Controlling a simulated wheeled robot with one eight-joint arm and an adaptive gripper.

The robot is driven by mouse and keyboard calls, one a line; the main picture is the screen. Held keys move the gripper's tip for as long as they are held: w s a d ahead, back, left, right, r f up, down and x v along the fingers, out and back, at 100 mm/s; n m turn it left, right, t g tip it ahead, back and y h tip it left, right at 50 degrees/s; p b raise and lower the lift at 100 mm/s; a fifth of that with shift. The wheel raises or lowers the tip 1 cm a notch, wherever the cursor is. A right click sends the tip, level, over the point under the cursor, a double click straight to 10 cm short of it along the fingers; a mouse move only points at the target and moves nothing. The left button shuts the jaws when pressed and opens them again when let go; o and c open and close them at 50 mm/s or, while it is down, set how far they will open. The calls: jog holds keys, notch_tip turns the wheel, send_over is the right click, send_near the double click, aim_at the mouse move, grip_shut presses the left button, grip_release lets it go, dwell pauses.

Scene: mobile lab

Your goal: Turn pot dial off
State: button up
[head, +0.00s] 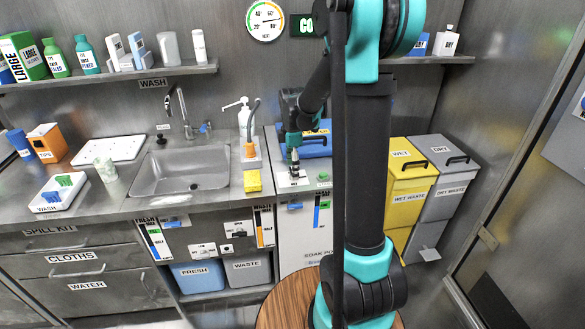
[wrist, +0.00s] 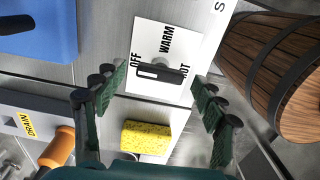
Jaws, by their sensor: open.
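The pot dial (wrist: 170,74) is a dark bar knob on a white plate (wrist: 150,30) marked OFF, WARM and HOT. In the wrist view the bar lies nearly level, between the OFF and HOT words; I cannot tell which end is its pointer. My gripper (wrist: 154,77) is open and empty, with one dark green finger on each side of the plate and the dial between them in the picture. Whether a finger touches the dial is unclear. In the head view my gripper (head: 293,160) is over the counter, just above the small white plate (head: 284,185).
A yellow sponge (wrist: 147,137) lies close to the plate; it also shows in the head view (head: 252,181). A blue object (wrist: 35,30) lies behind. A soap bottle (head: 244,118) and the sink (head: 180,172) are to the left. Yellow (head: 405,180) and grey bins (head: 448,180) stand right.

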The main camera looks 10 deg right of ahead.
notch_tip(320, 180, up, 12)
jog(key=shift+f, duration=0.15)
jog(key=shift+s+f, duration=0.1)
dwell(0.4)
jog(key=s+d+f+m+t, duration=0.2)
jog(key=s+f+m, duration=0.5)
jog(key=s+m, duration=0.2)
jog(key=s+d+f+m+t, duration=0.2)
jog(key=s+f+m, duration=0.5)
jog(key=s, duration=0.6)
jog(key=shift+m, duration=1.1)
jog(key=shift+d+f, duration=0.1)
